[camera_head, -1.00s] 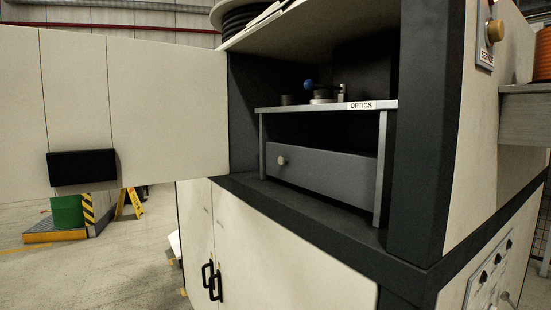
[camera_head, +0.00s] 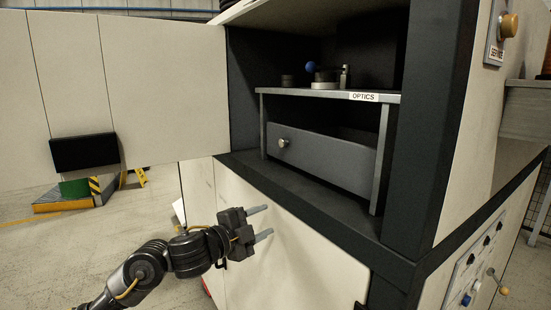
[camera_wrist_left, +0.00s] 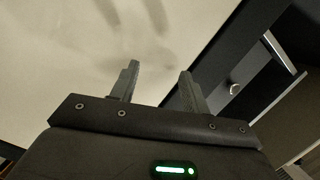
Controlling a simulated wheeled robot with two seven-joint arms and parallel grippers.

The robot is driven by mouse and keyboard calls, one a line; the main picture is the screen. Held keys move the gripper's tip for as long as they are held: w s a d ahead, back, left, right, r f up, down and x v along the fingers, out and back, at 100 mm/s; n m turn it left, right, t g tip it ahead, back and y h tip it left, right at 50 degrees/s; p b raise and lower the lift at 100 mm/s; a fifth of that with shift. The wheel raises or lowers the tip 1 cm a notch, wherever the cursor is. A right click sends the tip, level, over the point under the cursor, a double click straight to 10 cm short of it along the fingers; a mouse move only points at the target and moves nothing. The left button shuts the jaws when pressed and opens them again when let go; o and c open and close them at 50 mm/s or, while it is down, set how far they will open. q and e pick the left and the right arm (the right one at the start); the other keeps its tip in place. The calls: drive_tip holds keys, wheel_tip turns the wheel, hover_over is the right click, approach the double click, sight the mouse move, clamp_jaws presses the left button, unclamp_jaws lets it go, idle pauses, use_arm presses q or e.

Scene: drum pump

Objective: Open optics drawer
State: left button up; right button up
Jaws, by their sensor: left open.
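The optics drawer (camera_head: 335,163) is a grey box front under a shelf labelled OPTICS (camera_head: 364,97), inside the open cabinet bay. A small round light knob (camera_head: 283,142) sits near the left end of its front. The drawer looks shut or nearly so; I cannot tell exactly. My left gripper (camera_head: 263,221) is open and empty, below and left of the drawer, in front of the lower cabinet panel. In the left wrist view, its two fingers (camera_wrist_left: 157,82) point toward the pale panel, and the knob (camera_wrist_left: 235,88) shows to their right. My right gripper is not in view.
The open cabinet door (camera_head: 165,90) stands on the left with a black handle block (camera_head: 84,153). A dark sill (camera_head: 300,200) runs below the bay, and a thick dark post (camera_head: 437,120) borders it on the right. Small optics parts (camera_head: 324,77) stand on the shelf.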

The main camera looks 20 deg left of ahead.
use_arm(q)
drive_tip(key=r+m, duration=0.1)
drive_tip(key=r, duration=0.1)
drive_tip(key=w+a+r+m+h, duration=0.1)
drive_tip(key=r, duration=0.2)
drive_tip(key=r+m, duration=0.1)
drive_tip(key=r, duration=0.2)
drive_tip(key=shift+w+a+r, duration=0.15)
drive_tip(key=shift+a, duration=0.25)
drive_tip(key=m+h, duration=0.1)
drive_tip(key=m, duration=0.2)
approach(281, 143)
drive_tip(key=p+x, duration=0.3)
drive_tip(key=x, duration=0.4)
drive_tip(key=shift+a+r+p, duration=0.1)
drive_tip(key=shift+p, duration=0.3)
drive_tip(key=shift+w+d, duration=0.3)
drive_tip(key=shift+w, duration=0.2)
clamp_jaws()
